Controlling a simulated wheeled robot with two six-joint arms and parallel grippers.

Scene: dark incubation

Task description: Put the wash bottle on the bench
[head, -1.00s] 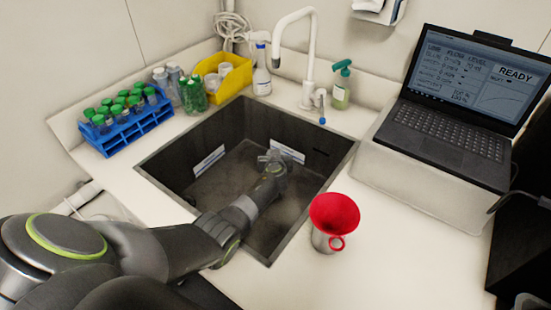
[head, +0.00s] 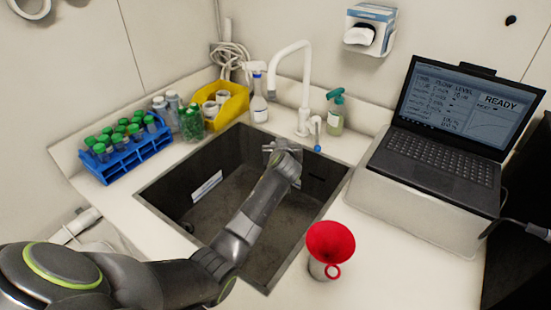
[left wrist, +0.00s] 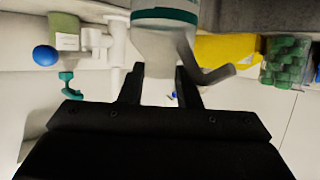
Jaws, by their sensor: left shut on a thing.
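My left gripper (head: 281,148) is over the back part of the sink (head: 215,170), and its arm reaches in from the lower left. In the left wrist view, which is upside down, its jaws (left wrist: 160,85) are shut on the wash bottle (left wrist: 163,45), a pale, translucent bottle with a teal band and a bent grey spout. Part of the bottle is cut off by the picture edge. In the head view the bottle is hidden or too small to tell at the gripper. The white bench (head: 375,260) surrounds the sink. My right gripper is not in view.
Behind the sink stand a white bottle (head: 259,108), a faucet (head: 305,95) and a soap bottle (head: 335,117). A blue tube rack (head: 130,160) and yellow bin (head: 236,104) are left. A red funnel (head: 331,243) and laptop (head: 430,165) are right. Bench near the funnel is clear.

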